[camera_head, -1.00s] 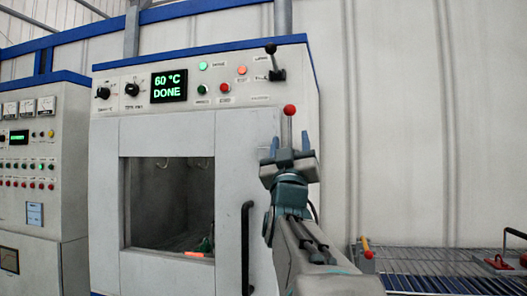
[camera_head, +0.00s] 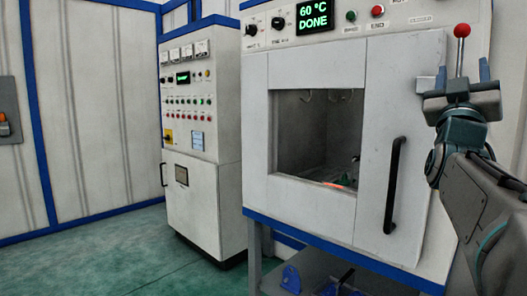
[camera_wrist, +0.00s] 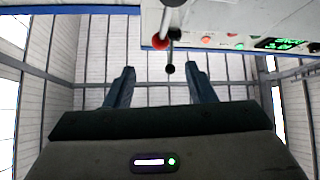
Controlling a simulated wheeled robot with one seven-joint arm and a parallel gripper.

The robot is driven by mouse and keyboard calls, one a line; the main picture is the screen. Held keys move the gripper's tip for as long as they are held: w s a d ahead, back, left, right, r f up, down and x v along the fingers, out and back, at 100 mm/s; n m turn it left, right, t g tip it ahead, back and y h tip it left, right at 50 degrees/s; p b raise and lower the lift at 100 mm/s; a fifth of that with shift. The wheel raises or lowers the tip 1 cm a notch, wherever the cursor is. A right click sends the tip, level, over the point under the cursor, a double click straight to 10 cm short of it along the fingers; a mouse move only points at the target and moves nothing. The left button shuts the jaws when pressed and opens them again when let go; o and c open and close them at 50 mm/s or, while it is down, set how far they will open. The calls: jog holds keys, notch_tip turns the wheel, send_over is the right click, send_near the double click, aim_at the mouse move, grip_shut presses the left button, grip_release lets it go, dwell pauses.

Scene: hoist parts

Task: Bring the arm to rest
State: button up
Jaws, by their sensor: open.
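My gripper (camera_head: 460,72) is raised at the right of the head view, in front of the upper right of the white oven cabinet (camera_head: 310,210). Its two fingers stand apart and point up, with nothing held between them. A lever with a red ball knob (camera_head: 462,31) shows between and above the fingertips; I cannot tell whether it touches them. In the wrist view the fingers (camera_wrist: 160,85) are open, with the red knob (camera_wrist: 159,42) and a black knob (camera_wrist: 169,69) beyond them. The oven display (camera_head: 315,15) reads 60 °C DONE.
The oven door is shut, with a window and a black handle (camera_head: 392,185) left of my arm. A control cabinet (camera_head: 203,205) stands further left. Blue parts (camera_head: 291,277) lie on a shelf under the oven. Green floor (camera_head: 110,255) at the left is clear.

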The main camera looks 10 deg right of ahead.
jog(key=w+a+f+n+y+p, duration=0.3)
jog(key=w+a+f+y+p, duration=0.15)
jog(key=w+y, duration=0.2)
jog(key=w+a+f+n+g+y+p, duration=0.25)
jog(key=a+f+g+y+p, duration=0.25)
jog(key=a+f+y+p, duration=0.65)
jog(key=s+a+f+g+y+p, duration=0.1)
jog(key=s+a+f+g+p, duration=0.5)
jog(key=s+a+f+g, duration=0.4)
jog(key=s+a+f+n, duration=0.1)
jog(key=s+a+f, duration=0.3)
jog(key=s, duration=0.4)
jog(key=shift+a+y, duration=0.3)
jog(key=shift+a, duration=0.2)
jog(key=shift+w, duration=0.1)
